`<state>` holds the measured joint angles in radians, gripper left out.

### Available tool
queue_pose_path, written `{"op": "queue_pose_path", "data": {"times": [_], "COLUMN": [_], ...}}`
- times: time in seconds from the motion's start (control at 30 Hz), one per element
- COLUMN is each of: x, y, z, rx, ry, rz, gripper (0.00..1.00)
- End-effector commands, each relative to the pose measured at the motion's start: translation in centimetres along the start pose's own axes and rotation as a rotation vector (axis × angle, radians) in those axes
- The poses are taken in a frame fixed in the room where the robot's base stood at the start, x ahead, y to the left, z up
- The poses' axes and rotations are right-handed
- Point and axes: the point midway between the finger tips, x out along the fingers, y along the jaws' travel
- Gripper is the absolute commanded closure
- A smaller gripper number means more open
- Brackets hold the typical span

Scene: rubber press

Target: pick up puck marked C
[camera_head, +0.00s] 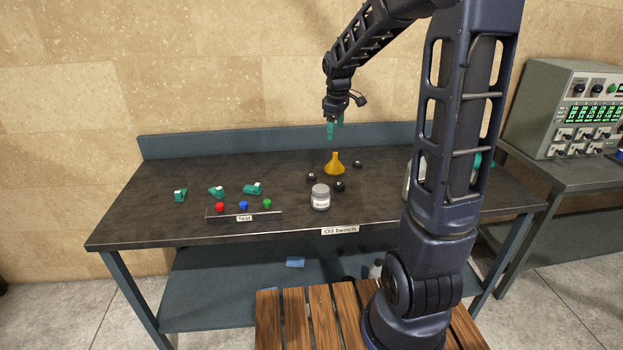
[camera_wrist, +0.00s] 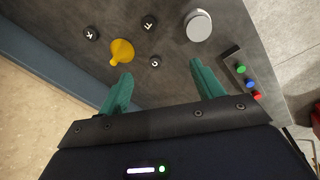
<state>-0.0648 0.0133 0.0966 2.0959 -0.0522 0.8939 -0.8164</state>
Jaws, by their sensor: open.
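Three small black pucks lie on the dark bench top. In the wrist view one is marked K (camera_wrist: 91,33) and one seems marked F (camera_wrist: 149,22). The third puck (camera_wrist: 155,61) lies nearest my gripper and its small white mark looks like a C. In the head view this puck (camera_head: 311,177) is left of the yellow funnel. My gripper (camera_head: 335,132) has teal fingers pointing down, open and empty, high above the back of the bench. In the wrist view the puck that looks like C appears between the fingertips (camera_wrist: 161,71), well below them.
A yellow funnel (camera_head: 335,166) stands upright close to the pucks, and a grey lidded jar (camera_head: 320,198) stands in front. A button box (camera_head: 244,216) and several teal items (camera_head: 253,188) are at left. The back edge has a raised blue board (camera_head: 230,144).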

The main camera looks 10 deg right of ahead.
Motion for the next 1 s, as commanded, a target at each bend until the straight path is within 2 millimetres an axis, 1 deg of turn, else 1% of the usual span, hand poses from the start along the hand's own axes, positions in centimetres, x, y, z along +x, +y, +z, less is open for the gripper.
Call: {"op": "queue_pose_path", "data": {"times": [0.03, 0.17, 0.3, 0.5, 0.6, 0.7, 0.8, 1.0], "x": [1.2, 4.0, 7.3, 12.3, 14.2, 15.5, 16.2, 17.6], "y": [0.6, 2.0, 3.3, 4.7, 5.0, 5.2, 5.3, 5.2], "z": [-1.1, -3.6, -6.2, -9.6, -10.8, -11.6, -11.9, -11.9], "rx": [-0.039, -0.151, -0.269, -0.425, -0.485, -0.525, -0.545, -0.551], "ry": [-0.007, -0.018, -0.024, -0.028, -0.028, -0.026, -0.025, -0.026], "rz": [-0.013, -0.039, -0.069, -0.112, -0.129, -0.139, -0.144, -0.146], "gripper": [0.33, 0.33, 0.33, 0.33, 0.33, 0.33, 0.33, 0.33]}}
